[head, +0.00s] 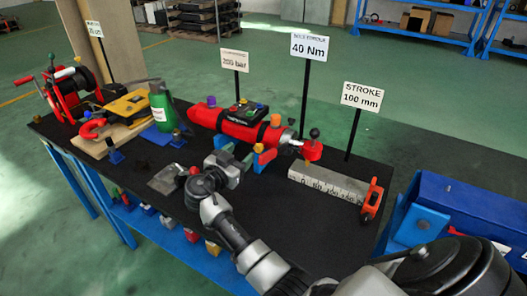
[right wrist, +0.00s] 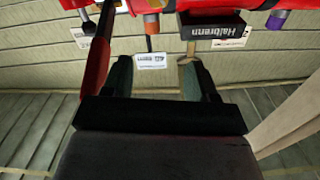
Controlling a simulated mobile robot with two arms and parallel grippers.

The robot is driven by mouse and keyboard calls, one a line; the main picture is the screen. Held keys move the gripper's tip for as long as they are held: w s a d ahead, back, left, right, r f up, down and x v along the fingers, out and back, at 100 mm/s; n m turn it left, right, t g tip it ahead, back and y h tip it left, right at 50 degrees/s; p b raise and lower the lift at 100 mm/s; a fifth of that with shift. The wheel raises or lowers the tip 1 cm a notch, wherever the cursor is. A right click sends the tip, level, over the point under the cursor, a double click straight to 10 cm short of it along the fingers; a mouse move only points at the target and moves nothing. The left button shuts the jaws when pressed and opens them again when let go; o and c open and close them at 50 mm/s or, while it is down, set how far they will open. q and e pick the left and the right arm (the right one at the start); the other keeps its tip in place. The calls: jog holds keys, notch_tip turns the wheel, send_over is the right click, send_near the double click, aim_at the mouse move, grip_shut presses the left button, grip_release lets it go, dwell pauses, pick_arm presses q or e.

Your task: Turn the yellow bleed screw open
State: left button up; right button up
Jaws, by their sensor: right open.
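A red cylinder (head: 240,128) lies on the black-topped table, with a black block (head: 242,115) carrying several coloured knobs on top. A small yellow part (head: 258,148) shows low on the cylinder's near side; I cannot tell for sure that it is the bleed screw. My right gripper (head: 237,163) is open in front of the cylinder, close to this yellow part. In the right wrist view the open fingers (right wrist: 155,78) point toward the red body, and a tan-yellow piece (right wrist: 186,58) shows beside the right finger. My left gripper is not in view.
A lever with a black ball (head: 314,134) stands at the cylinder's right end. A grey measuring block (head: 328,184) with an orange end piece lies to the right. A green bottle (head: 162,108) and a red winch (head: 70,92) are at left. Signs on posts stand behind.

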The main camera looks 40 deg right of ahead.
jog(key=b, duration=0.4)
send_near(258, 149)
jog(key=p+x, duration=0.2)
jog(key=x, duration=0.7)
jog(key=shift+w, duration=0.15)
jog(key=shift+p+x, duration=0.35)
jog(key=shift+x, duration=0.45)
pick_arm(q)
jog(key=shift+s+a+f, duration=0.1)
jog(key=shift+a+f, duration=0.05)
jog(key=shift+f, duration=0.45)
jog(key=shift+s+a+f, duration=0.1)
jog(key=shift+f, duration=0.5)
pick_arm(e)
jog(key=c, duration=0.9)
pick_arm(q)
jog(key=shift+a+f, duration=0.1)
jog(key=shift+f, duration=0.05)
pick_arm(e)
jog(key=shift+c, duration=0.2)
